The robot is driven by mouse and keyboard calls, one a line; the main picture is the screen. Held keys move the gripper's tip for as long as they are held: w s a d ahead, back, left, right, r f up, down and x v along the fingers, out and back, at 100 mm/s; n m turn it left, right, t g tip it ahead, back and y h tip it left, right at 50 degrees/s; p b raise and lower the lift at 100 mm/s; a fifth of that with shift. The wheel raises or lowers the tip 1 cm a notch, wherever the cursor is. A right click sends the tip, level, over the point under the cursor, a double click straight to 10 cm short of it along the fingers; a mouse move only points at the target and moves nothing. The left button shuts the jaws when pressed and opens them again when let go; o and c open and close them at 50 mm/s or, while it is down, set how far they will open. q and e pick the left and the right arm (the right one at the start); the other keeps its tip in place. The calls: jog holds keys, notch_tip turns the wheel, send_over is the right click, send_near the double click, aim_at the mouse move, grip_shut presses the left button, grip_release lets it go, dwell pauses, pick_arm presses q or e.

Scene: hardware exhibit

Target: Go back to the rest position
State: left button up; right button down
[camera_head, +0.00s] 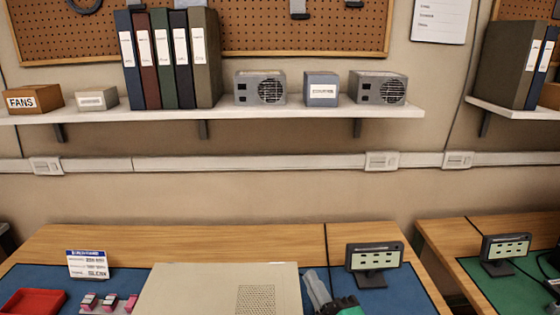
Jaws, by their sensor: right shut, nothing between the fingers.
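My right gripper (312,277) shows at the bottom of the head view, just right of the beige computer case (200,290). Its grey fingers point up and are together, with nothing seen between them. A dark and green part (342,305) shows just below right of the fingers, cut by the lower edge. Whether the fingers touch the case is hard to tell. My left gripper is not in view.
The wooden desk has a blue mat (415,297), a small display (374,258), a sign card (87,264), a red tray (32,303) and small pink parts (108,302). A second desk with a green mat (500,293) and display (504,247) stands right. A loaded shelf (220,114) is above.

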jog(key=s+d+f+m+g+h, duration=0.45)
jog(key=d+f+m, duration=0.2)
jog(key=f, duration=0.35)
jog(key=s+d+f+m+g+h, duration=0.45)
jog(key=s+d+f+m, duration=0.2)
jog(key=f, duration=0.35)
jog(key=s+d+f+m+g+y, duration=0.1)
jog(key=s+d+f+g, duration=0.15)
jog(key=s, duration=0.35)
jog(key=s+d+f+m+g, duration=0.1)
jog(key=s+f+m+g, duration=0.15)
jog(key=s+g, duration=0.2)
notch_tip(320, 180, down, 32)
jog(key=s+g, duration=0.1)
jog(key=s, duration=0.1)
jog(key=s+d+f+n+g, duration=0.1)
jog(key=s+d+f, duration=0.2)
jog(key=s+f, duration=1.6)
jog(key=shift+d+f, duration=0.15)
jog(key=shift+f, duration=0.25)
